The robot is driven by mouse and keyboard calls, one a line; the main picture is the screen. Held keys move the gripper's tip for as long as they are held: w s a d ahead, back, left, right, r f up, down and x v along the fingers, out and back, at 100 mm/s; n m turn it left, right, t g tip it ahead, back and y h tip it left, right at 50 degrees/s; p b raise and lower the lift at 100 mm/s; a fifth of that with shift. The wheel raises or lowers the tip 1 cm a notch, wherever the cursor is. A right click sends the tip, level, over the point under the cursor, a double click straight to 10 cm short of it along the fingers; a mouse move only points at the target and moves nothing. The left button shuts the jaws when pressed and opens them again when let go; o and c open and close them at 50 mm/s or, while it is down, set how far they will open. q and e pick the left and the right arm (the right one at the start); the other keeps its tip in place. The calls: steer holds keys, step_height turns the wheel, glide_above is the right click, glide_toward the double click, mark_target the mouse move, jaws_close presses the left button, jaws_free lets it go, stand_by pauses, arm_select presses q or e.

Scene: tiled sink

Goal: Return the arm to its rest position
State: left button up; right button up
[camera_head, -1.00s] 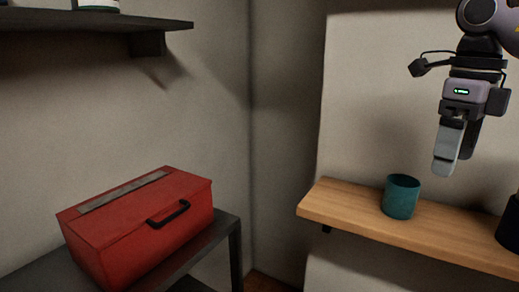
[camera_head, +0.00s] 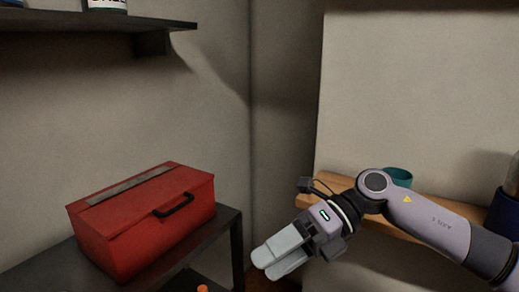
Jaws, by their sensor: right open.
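My right gripper (camera_head: 274,260) hangs at the lower middle, in front of the left end of the wooden shelf. Its fingers point down to the left and are open, with nothing seen between them. My right arm comes in from the right and crosses in front of the shelf. My left gripper is not in the picture.
A red toolbox (camera_head: 140,228) with a black handle stands on a dark table (camera_head: 222,226) at left. A teal cup (camera_head: 398,177), partly hidden by my arm, stands on the wooden shelf (camera_head: 336,183). A dark blue container (camera_head: 504,214) is at right. A dark shelf (camera_head: 90,22) is upper left.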

steer(key=s+a+m+t+y, duration=0.1)
steer(key=a+m+t+y, duration=0.35)
steer(key=m+y, duration=0.4)
steer(key=w+d+f+m+t+h, duration=0.1)
steer(key=d+f+m+t+h, duration=0.4)
steer(key=f+m+t, duration=0.55)
steer(key=w+d+f+m+t+h, duration=0.1)
steer(key=d+f+m+t+h, duration=0.5)
steer(key=m, duration=0.8)
steer(key=s+d+f+m+g+h, duration=0.3)
steer(key=s+d+f+m, duration=0.2)
steer(key=s+f, duration=0.3)
steer(key=s+d+f+m+g+h, duration=0.3)
steer(key=s+d+f, duration=0.3)
steer(key=s+f, duration=0.2)
step_height(320, 180, down, 3)
steer(key=shift+r+m+h, duration=0.1)
steer(key=shift+m+h, duration=0.65)
steer(key=shift+m, duration=0.15)
